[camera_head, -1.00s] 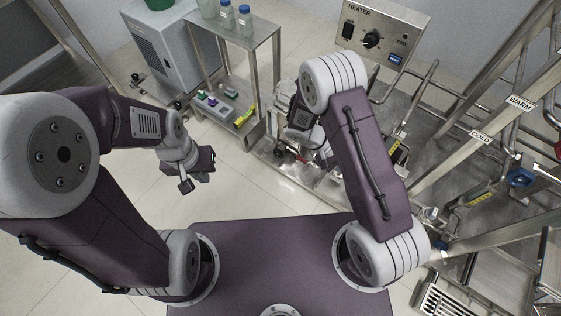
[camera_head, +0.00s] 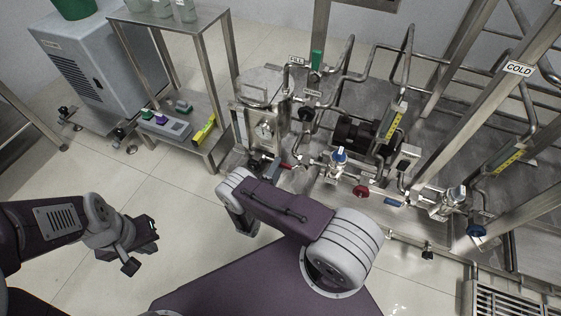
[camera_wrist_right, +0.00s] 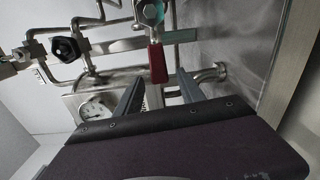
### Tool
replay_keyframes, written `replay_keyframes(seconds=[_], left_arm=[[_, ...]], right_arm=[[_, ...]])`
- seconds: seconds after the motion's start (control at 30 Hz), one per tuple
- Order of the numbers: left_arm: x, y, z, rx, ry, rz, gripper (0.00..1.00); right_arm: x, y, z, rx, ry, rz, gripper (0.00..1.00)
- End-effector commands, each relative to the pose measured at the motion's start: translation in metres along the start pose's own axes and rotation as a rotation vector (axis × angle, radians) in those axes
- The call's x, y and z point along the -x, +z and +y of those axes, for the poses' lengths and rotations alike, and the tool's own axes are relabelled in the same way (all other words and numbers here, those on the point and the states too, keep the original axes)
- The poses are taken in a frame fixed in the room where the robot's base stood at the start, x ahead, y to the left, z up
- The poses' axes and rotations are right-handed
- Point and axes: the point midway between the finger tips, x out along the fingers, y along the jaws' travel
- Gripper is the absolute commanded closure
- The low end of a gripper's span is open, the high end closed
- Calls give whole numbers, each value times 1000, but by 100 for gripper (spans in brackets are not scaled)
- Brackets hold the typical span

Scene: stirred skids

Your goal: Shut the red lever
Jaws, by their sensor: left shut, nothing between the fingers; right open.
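The red lever (camera_wrist_right: 158,62) shows in the right wrist view as a flat red handle, its long side running down from a metal valve body at the top edge. In the head view a small red piece (camera_head: 287,167), likely this lever, shows beyond my right forearm. My right gripper (camera_wrist_right: 159,90) is open and empty. Its two grey fingers lie either side of the lever's lower end in the picture; I cannot tell whether they reach around it. My left gripper (camera_head: 142,252) is shut and empty, above the floor at the left.
Steel pipework crowds around the lever, with a gauge (camera_wrist_right: 95,110) and a black knob (camera_wrist_right: 66,48). A red round knob (camera_head: 361,191) and a blue-topped valve (camera_head: 339,156) stand to the right. A steel cart (camera_head: 178,130) stands left. Floor between left gripper and cart is clear.

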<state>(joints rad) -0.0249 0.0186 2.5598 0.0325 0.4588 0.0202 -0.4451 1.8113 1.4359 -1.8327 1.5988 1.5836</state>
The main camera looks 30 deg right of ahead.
Motion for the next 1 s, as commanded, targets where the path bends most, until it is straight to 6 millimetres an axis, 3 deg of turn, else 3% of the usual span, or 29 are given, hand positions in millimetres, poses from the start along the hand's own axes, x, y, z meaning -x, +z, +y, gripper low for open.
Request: replay_keyframes(seconds=[0.03,0.23,0.57,0.73,0.77,1.0], left_arm=[[-12,1,0,0,0,0,100],[-28,3,-1,0,0,-1,100],[-29,3,-1,0,0,-1,100],[-29,3,-1,0,0,-1,100],[-29,3,-1,0,0,-1,100],[-29,3,-1,0,0,-1,100]], right_arm=[[-12,1,-6,-2,0,-7,54],[-43,1,-5,1,0,-5,54],[-51,0,0,2,-1,-1,54],[-51,1,0,2,-1,-2,96],[-51,1,0,2,-1,-2,100],[-51,1,-1,2,-1,-2,100]])
